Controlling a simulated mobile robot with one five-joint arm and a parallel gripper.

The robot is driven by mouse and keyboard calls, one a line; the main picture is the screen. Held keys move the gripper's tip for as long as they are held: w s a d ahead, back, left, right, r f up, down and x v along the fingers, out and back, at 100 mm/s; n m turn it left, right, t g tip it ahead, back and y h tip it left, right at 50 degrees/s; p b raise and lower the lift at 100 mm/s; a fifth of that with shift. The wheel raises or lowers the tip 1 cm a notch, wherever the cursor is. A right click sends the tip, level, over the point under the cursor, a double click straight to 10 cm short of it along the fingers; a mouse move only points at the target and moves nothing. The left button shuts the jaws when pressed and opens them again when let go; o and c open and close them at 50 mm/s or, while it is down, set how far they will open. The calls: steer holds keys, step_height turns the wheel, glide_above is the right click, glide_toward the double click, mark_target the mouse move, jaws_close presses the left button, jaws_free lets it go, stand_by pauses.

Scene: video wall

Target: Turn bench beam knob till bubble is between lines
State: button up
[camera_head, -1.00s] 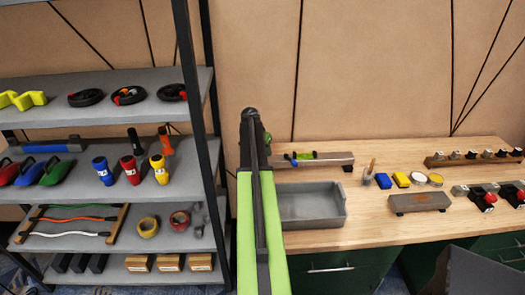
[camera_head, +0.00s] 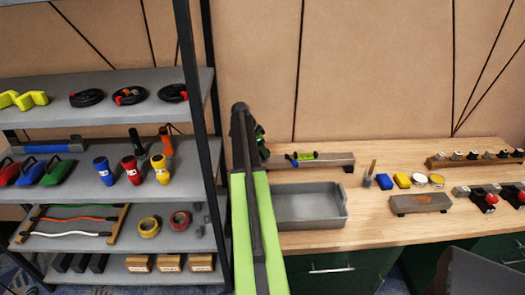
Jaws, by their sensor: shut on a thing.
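The bench beam (camera_head: 335,160) lies along the back of the wooden bench, just right of my arm. A yellow-green level vial (camera_head: 305,156) sits on it, with a small blue part at its left. The vial is too small for me to make out the bubble or the lines. My gripper (camera_head: 262,150) is at the beam's left end, mostly hidden behind my green and black arm. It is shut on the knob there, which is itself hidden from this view.
A grey open tray (camera_head: 345,212) stands on the bench in front of the beam. A loaded shelf rack (camera_head: 197,110) stands close on the left.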

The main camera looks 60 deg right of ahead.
steer(key=shift+a, duration=0.1)
stand_by(0.4)
steer(key=o, duration=1.3)
steer(key=shift+o, duration=0.2)
steer(key=p+v, duration=1.6)
steer(key=v, duration=0.1)
steer(key=shift+r, duration=0.2)
